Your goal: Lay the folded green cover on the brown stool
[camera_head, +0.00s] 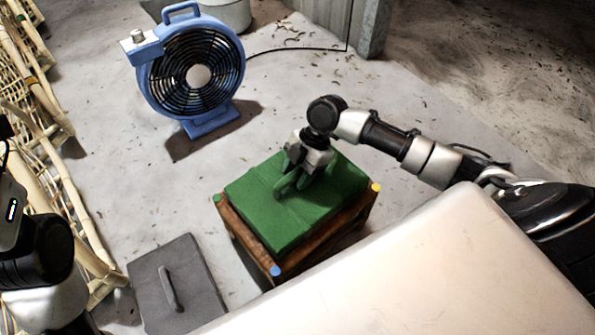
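The folded green cover (267,208) lies flat on top of the brown stool (318,243), covering most of its seat. The stool has wooden sides and coloured corner caps, blue at the front and yellow at the right. My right gripper (289,183) points down at the cover's upper middle, with its fingertips at the cloth. Green cloth shows around the fingers, and I cannot tell whether they pinch it or stand apart. Part of my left arm shows at the left edge, but its gripper is out of view.
A blue fan (198,75) stands on the floor behind the stool, its cable running right. A grey panel with a handle (178,290) lies left of the stool. Rattan frames (70,190) line the left side. A pale surface (420,275) fills the lower right.

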